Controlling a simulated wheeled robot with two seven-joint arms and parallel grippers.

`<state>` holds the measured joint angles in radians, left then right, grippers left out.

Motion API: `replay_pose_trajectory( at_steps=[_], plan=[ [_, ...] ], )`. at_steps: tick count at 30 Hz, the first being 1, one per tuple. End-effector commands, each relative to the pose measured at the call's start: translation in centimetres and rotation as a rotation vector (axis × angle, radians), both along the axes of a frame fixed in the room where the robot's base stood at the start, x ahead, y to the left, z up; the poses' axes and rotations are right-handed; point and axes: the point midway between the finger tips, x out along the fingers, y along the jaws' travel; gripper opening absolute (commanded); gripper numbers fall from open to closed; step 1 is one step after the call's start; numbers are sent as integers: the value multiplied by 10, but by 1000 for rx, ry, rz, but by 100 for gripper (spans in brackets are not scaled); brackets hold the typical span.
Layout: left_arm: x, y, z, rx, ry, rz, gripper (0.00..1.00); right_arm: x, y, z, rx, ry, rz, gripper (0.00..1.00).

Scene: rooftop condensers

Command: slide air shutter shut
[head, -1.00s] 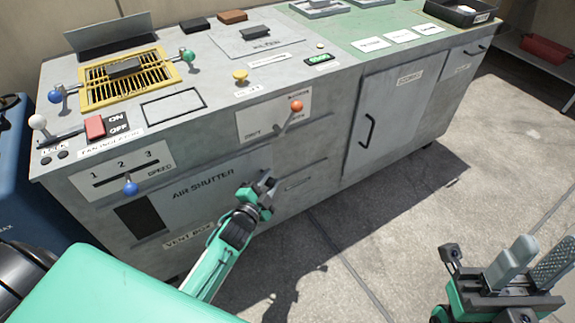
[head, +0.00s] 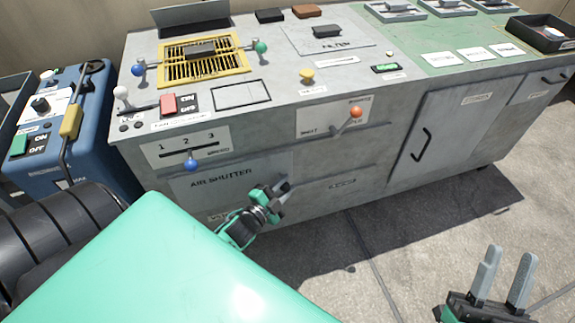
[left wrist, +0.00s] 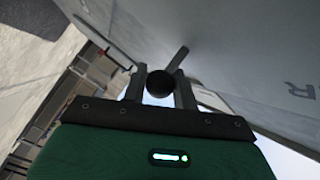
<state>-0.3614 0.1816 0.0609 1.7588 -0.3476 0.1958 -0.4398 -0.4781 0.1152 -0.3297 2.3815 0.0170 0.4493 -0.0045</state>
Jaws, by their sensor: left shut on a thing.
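The air shutter (head: 245,172) is a grey sliding panel low on the left front of the grey bench. Its lettering sits beneath the speed scale, and no dark opening shows beside it; my arm hides its lower left part. My left gripper (head: 283,190) is at the panel's right side. In the left wrist view, its fingers (left wrist: 160,88) are shut on a round dark knob (left wrist: 159,84) beside the panel face. My right gripper (head: 504,268) is open and empty at the lower right, apart from the bench.
A blue speed knob (head: 191,165) and an orange-tipped lever (head: 356,112) stick out of the bench front. A blue machine (head: 80,150) stands close to the bench's left end. Open concrete floor (head: 410,245) lies at the right.

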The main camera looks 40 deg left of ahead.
Motion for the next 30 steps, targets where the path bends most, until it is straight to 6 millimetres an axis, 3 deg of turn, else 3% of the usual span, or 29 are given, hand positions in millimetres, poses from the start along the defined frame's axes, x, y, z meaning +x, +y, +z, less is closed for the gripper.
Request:
replay_pose_trajectory(
  at_steps=[7,8,10,11,22,30],
  plan=[
    [-3,2,-3,2,7,3,0,0,0,0,0,0,0,36],
    [-3,2,-3,2,7,3,32,0,0,0,0,0,0,36],
    [-3,2,-3,2,7,3,46,0,0,0,0,-1,0,36],
    [-3,2,-3,2,7,3,49,0,0,0,0,-1,0,36],
    [-7,2,-1,1,5,2,49,1,0,1,-2,7,1,36],
    [-52,5,-1,1,8,3,49,11,12,-32,-49,205,29,36]
  ],
)
